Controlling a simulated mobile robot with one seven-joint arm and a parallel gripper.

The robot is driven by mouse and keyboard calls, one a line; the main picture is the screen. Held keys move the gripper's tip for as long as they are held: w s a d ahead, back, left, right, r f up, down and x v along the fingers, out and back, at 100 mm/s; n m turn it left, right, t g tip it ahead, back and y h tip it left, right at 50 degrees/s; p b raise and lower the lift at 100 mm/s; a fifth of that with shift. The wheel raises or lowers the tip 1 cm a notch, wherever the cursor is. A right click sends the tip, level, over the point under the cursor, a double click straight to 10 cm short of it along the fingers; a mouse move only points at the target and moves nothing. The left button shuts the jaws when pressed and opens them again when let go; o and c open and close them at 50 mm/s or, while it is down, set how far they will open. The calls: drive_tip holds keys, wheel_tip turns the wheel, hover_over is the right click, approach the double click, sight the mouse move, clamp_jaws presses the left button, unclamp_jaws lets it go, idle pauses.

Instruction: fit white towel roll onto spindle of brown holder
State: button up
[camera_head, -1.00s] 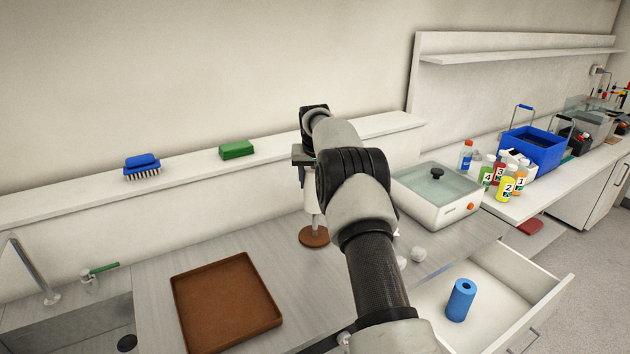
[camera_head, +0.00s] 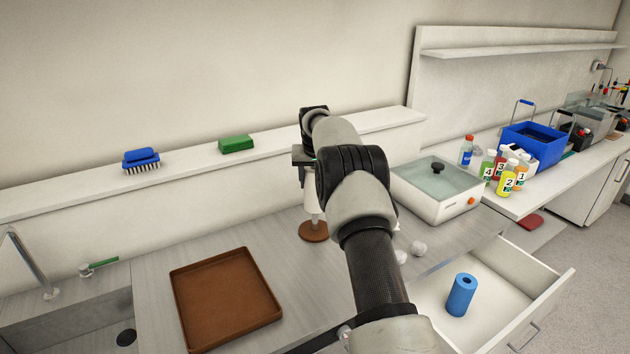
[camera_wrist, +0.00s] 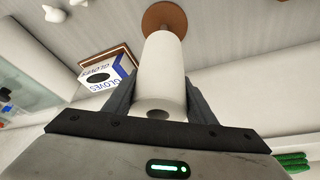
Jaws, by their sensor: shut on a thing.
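The white towel roll (camera_wrist: 160,72) is between the fingers of my gripper (camera_wrist: 160,97) in the wrist view, with its open end towards the camera. The brown holder's round base (camera_wrist: 163,16) shows past the roll's far end. In the head view, the holder's base (camera_head: 313,232) stands on the counter, and part of the white roll (camera_head: 311,202) shows above it beside my arm. A narrower piece seems to show between roll and base. My arm hides much of this. I cannot tell how far the spindle is inside the roll.
A brown tray (camera_head: 226,297) lies left of the holder. A white lidded box-shaped device (camera_head: 440,203) and small white pieces (camera_head: 418,248) are to the right. An open drawer (camera_head: 500,307) holds a blue roll (camera_head: 461,295). A gloves box (camera_wrist: 106,77) shows in the wrist view.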

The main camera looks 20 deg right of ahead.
wheel_tip(320, 180, down, 8)
drive_tip(key=b, duration=0.3)
drive_tip(key=shift+f+b, duration=0.25)
drive_tip(key=shift+b, duration=0.15)
idle(4.0)
drive_tip(key=o, duration=1.4)
